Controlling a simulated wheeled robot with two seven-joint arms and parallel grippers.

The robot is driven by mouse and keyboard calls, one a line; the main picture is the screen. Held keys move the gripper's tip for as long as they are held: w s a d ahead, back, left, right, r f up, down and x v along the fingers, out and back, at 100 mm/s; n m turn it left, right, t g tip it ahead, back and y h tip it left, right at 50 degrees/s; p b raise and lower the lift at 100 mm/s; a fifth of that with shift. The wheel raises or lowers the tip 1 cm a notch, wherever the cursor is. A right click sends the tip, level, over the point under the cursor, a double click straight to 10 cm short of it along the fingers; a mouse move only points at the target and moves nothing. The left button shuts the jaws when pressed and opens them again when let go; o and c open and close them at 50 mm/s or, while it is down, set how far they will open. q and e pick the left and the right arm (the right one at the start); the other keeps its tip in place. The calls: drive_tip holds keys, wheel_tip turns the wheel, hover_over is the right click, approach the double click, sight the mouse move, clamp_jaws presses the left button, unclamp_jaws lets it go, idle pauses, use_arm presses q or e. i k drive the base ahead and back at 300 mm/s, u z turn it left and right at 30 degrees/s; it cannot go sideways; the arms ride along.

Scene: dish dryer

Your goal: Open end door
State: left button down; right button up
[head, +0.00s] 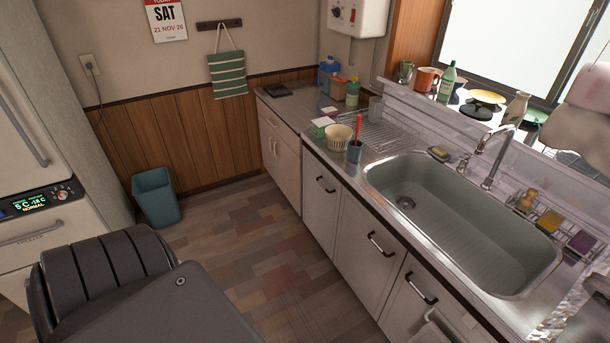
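A row of pale cabinet doors runs under the steel counter. At its far end stands a white cabinet (280,165) with small handles, and it looks shut. Nearer to me come a door with a dark bar handle (325,184), a wider door (365,250) with a handle, and a door at the bottom (410,298) with a handle. All of these look shut. I cannot tell which one is the end door. Neither of my grippers shows in the head view.
A blue bin (157,197) stands by the wall. A fridge (35,130) is at left. The floor before the cabinets is clear.

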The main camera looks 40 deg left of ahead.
sight(322, 191)
drive_tip(key=u, duration=0.75)
drive_tip(key=i, duration=0.75)
drive_tip(key=u, duration=0.65)
drive_tip(key=k, duration=0.5)
drive_tip(key=u, duration=0.75)
drive_tip(key=i, duration=0.7)
drive_tip(key=z, duration=2.15)
